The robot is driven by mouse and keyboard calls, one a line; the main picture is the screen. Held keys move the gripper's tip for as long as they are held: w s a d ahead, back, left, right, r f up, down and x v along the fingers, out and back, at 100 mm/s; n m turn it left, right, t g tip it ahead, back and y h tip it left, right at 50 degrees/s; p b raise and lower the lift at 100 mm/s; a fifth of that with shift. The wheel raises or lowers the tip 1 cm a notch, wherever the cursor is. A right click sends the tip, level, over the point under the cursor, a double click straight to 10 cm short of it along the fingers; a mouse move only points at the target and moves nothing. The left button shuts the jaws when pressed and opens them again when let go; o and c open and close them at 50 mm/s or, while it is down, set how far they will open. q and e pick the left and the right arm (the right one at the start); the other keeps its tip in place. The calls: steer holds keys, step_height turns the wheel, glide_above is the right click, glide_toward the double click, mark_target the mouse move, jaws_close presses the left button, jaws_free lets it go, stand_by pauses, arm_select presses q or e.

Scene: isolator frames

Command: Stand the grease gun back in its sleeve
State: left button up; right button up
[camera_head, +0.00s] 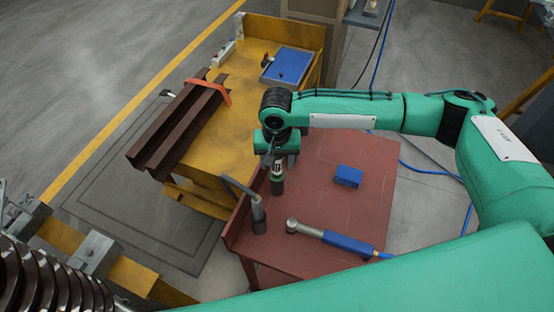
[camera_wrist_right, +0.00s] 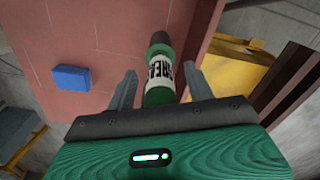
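My right gripper (camera_head: 277,158) points down over the red table, with a green cylinder below it. In the right wrist view the green cylinder (camera_wrist_right: 158,92) carries a white label reading "GREA" and has a dark far end. The fingers (camera_wrist_right: 158,88) stand apart on either side of it, with visible gaps; the gripper looks open. My left gripper is out of view.
A blue block (camera_head: 348,176) and a blue-handled tool (camera_head: 345,242) with a hose lie on the red table (camera_head: 310,262). A yellow bench (camera_head: 215,130) behind left holds brown beams (camera_head: 180,130) and a blue tray (camera_head: 287,66).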

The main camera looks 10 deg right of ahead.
step_height(320, 180, up, 14)
steer(key=shift+f+b, duration=0.1)
steer(key=shift+b, duration=0.9)
steer(key=shift+f, duration=0.1)
